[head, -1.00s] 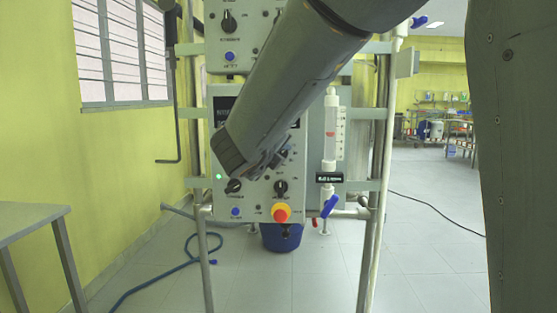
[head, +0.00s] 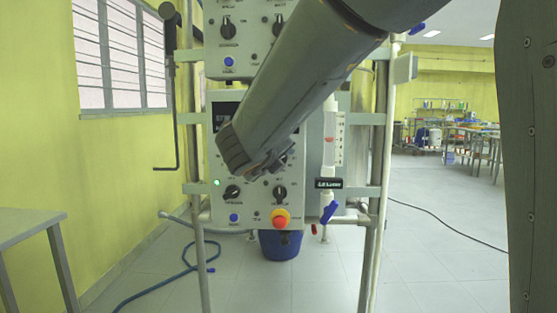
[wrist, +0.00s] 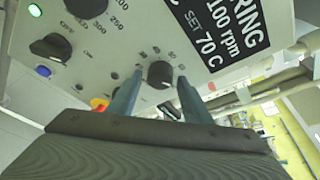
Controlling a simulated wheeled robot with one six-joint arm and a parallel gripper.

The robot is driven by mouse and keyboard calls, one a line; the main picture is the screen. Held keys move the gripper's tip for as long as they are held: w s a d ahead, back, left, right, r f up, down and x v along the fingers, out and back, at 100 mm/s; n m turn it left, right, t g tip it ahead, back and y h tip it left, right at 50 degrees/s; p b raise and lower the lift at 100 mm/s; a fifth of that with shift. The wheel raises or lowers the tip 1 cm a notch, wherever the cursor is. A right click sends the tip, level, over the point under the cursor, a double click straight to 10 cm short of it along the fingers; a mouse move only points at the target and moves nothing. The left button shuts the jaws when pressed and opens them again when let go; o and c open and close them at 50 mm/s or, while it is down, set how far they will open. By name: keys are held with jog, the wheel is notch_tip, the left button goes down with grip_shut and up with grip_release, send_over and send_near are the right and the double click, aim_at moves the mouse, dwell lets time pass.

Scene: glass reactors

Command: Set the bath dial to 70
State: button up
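In the wrist view a black round dial (wrist: 160,74) with small scale marks sits on the grey panel (wrist: 150,22). I cannot read its name or setting, so I cannot tell if it is the bath dial. My gripper (wrist: 158,96) is open, with one finger on each side of this dial; contact cannot be told. A black label (wrist: 220,35) beside it reads "100 rpm" and "SET 70 C". In the head view my gripper (head: 268,165) is in front of the lower panel (head: 256,205), and my arm hides much of its upper part.
The lower panel also carries a left knob (head: 232,192), a right knob (head: 280,193), a blue button (head: 234,217) and a red-yellow stop button (head: 281,218). A lit green lamp (head: 217,183) is at its left edge. A glass tube (head: 329,140) stands to the right.

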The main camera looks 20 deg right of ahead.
jog(key=shift+o, duration=0.3)
jog(key=p+v, duration=0.1)
jog(key=v, duration=0.6)
jog(key=shift+s+a, duration=0.25)
jog(key=shift+s, duration=0.1)
jog(key=shift+r, duration=0.1)
